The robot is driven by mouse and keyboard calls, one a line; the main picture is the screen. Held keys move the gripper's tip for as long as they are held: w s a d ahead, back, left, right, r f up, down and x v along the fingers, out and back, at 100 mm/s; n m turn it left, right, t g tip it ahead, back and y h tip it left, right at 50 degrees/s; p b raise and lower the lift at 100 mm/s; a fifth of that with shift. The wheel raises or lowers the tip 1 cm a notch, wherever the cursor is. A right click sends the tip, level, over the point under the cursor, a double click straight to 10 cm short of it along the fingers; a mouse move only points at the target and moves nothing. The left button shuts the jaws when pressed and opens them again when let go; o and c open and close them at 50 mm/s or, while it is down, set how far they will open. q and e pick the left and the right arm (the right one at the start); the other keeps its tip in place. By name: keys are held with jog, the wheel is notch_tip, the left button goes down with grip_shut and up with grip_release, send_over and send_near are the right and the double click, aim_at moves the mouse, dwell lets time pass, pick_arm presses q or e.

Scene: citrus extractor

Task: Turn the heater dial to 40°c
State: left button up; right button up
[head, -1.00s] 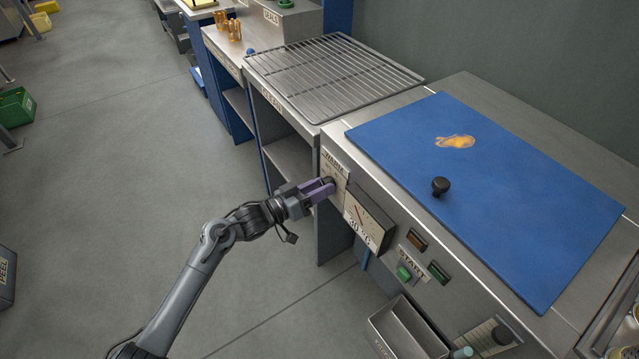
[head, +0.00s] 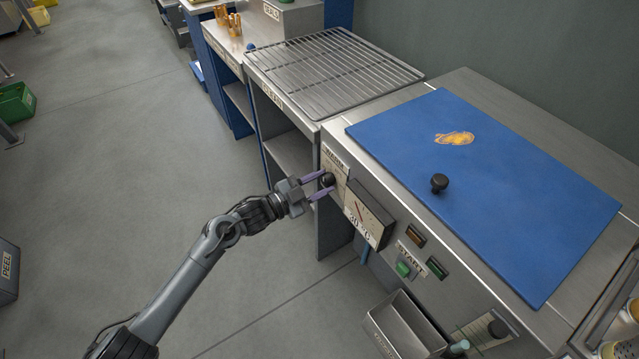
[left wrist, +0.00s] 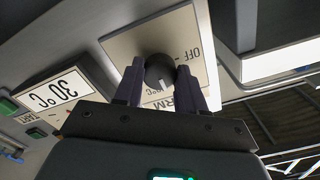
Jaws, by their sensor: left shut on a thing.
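The heater dial (head: 328,179) is a round black knob on a pale plate on the front of the steel cabinet. In the left wrist view the dial (left wrist: 158,71) shows a light pointer mark, and its plate (left wrist: 125,48) carries OFF and a partly hidden WARM label. My left gripper (head: 323,185) is shut on the dial, one purple finger on each side. The temperature display (head: 367,215) beside it reads 30 °C and has a gauge with a red needle. It also shows in the left wrist view (left wrist: 52,95). My right gripper is in neither view.
A blue board (head: 530,190) with a black knob (head: 439,183) covers the cabinet top. The START panel (head: 404,268) with its green button and a steel bin (head: 400,330) lie right of the display. A wire rack (head: 335,70) is behind.

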pick_arm(q)
jog(key=m, duration=0.4)
jog(key=shift+f+m+b, duration=0.1)
jog(key=shift+m+b, duration=0.2)
jog(key=shift+m, duration=0.7)
jog(key=o, duration=1.1)
jog(key=shift+c, duration=0.2)
jog(key=shift+a, duration=0.25)
jog(key=p+v, duration=0.4)
jog(key=v, duration=0.6)
jog(key=shift+s, duration=0.2)
